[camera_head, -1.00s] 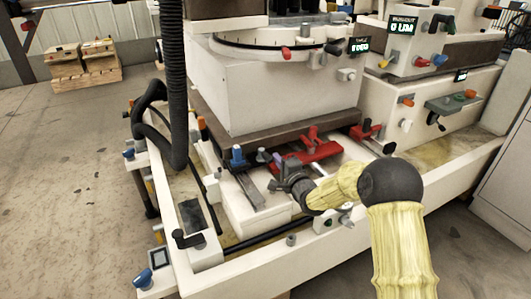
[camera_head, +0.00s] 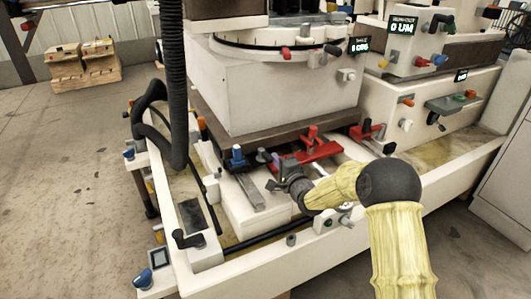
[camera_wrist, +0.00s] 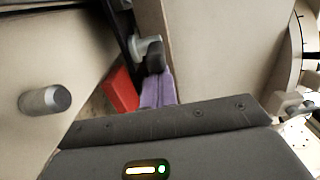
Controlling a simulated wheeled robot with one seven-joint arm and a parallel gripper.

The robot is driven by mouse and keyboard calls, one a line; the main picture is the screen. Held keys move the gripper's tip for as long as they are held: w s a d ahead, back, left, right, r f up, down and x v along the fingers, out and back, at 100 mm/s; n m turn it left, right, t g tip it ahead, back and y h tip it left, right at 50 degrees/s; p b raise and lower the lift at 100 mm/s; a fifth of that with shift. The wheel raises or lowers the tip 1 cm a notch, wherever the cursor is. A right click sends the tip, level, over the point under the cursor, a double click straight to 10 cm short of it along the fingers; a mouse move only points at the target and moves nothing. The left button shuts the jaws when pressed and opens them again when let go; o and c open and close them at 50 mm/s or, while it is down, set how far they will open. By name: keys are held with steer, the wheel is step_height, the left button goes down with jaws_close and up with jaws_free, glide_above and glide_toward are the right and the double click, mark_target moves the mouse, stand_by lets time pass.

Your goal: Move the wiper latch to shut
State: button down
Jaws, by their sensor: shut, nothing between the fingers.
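My gripper (camera_head: 276,161) is low at the front of the machine, below the big white housing. In the wrist view its purple fingers (camera_wrist: 158,90) are together with nothing between them. Their tips are at a small black-capped grey knob (camera_wrist: 153,58), touching or very close. In the head view this knob (camera_head: 262,155) is just left of the fingertips. It may be the wiper latch; no label is readable, and I cannot tell its position. The fingers partly hide its lower part.
A red clamp-like part (camera_head: 315,152) lies just right of my gripper, and a blue knob (camera_head: 237,155) stands to its left. A grey cylindrical peg (camera_wrist: 45,100) shows in the wrist view. The white tray rim (camera_head: 330,240) runs along the front.

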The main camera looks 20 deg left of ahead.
mark_target(269, 162)
steer(key=shift+s+a, duration=0.2)
steer(key=shift+a, duration=0.55)
steer(key=shift+s+a, duration=0.2)
steer(key=shift+a, duration=0.55)
steer(key=shift+s+a, duration=0.2)
steer(key=shift+a, duration=0.65)
steer(key=shift+w+d+r, duration=0.1)
steer(key=shift+w+d, duration=0.35)
steer(key=shift+w+d, duration=0.1)
steer(key=shift+p+v, duration=0.45)
steer(key=shift+v, duration=3.05)
